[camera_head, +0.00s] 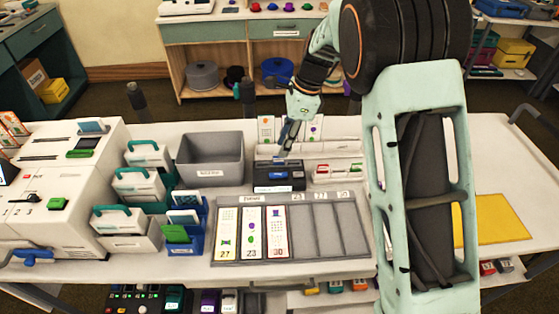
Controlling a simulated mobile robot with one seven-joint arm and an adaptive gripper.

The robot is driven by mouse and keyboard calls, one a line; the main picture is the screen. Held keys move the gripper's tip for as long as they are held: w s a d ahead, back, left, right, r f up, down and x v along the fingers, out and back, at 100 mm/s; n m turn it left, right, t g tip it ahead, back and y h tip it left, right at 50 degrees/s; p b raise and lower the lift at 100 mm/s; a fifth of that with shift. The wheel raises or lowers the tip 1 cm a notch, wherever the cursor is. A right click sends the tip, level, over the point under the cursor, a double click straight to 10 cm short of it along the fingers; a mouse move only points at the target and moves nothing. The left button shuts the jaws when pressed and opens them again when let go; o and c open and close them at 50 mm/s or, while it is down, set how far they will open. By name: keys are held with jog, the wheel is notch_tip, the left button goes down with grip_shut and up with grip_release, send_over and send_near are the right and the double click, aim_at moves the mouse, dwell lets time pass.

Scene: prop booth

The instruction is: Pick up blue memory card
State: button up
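Which object is the blue memory card is not certain at this size. A dark block with blue parts (279,176) sits mid-table, behind the grey sectioned tray. My gripper (290,138) points down just above and behind this block; its fingers are small and dark, and I cannot tell whether they are open or hold anything. A blue holder (188,236) to the left carries upright blue and green pieces. A light-blue flat piece (91,127) stands upright on the white machine.
The grey tray (318,228) holds several printed cards at its left. A grey bin (209,160) and several white holders with teal handles (140,184) stand left. The white machine (62,185) is at far left. My arm covers the right-centre. A yellow mat (492,218) lies right.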

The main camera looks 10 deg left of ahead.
aim_at(278, 163)
jog(key=shift+w+p+x, duration=0.2)
jog(key=shift+x, duration=1.25)
jog(key=shift+w+p+x, duration=0.15)
jog(key=shift+w+x, duration=0.05)
jog(key=shift+x, duration=1.3)
grip_shut()
